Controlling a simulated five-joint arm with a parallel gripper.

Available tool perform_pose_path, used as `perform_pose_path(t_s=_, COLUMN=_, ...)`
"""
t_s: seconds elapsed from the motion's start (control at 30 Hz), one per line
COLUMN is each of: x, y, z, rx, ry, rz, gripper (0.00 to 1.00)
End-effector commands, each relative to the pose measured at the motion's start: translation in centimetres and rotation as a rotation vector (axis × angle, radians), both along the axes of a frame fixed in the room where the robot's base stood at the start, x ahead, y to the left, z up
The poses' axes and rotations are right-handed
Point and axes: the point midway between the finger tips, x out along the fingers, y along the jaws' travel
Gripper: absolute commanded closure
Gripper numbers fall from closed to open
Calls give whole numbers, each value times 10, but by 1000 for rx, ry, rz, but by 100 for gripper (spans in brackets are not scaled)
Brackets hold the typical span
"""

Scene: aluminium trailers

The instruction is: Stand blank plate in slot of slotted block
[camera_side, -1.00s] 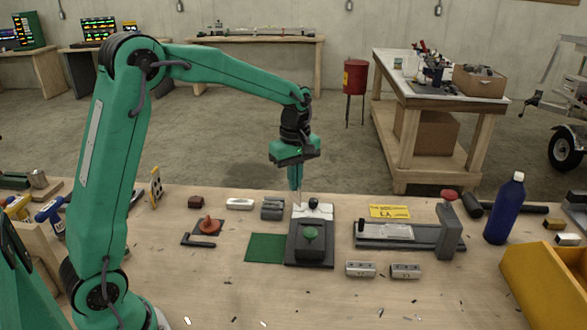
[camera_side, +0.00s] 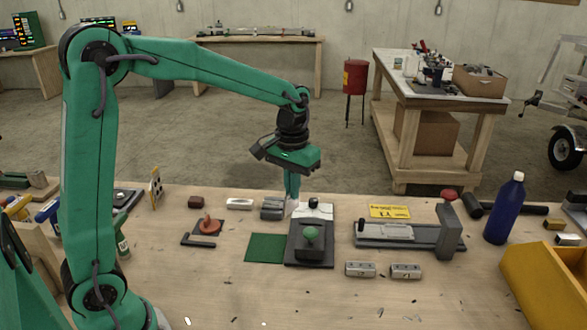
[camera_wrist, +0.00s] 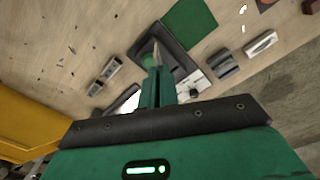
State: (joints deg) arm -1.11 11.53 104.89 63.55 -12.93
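My gripper (camera_side: 291,193) is low at the back edge of the black fixture, fingers pointing down. It appears shut on the blank plate (camera_side: 293,207), a thin pale sheet below the fingertips. In the wrist view the plate (camera_wrist: 155,55) shows nearly edge-on between the fingers (camera_wrist: 160,75). The slotted block (camera_side: 272,209) is a grey grooved block on the bench, just left of the plate. It also shows in the wrist view (camera_wrist: 222,66), to the right of the fingers. The plate appears apart from the block. Its lower edge is hard to make out.
A grey clamp fixture (camera_side: 395,236) stands right.

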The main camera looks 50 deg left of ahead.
Motion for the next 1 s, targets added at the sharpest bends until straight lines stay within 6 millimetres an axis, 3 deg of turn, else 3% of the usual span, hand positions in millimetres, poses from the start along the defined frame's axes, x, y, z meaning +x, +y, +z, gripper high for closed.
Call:
perform_pose_path(t_s=0.3, x=-9, y=-8, z=3, rx=0, ry=0, rz=-222, gripper=100)
perform_pose_path(t_s=0.67, x=-11, y=-11, z=2, rx=0, ry=1, rz=-260, gripper=100)
perform_pose_path(t_s=0.87, x=-14, y=-30, z=-2, rx=0, ry=1, rz=-333, gripper=100)
perform_pose_path(t_s=1.0, x=-21, y=-56, z=-8, rx=0, ry=2, rz=-436, gripper=100)
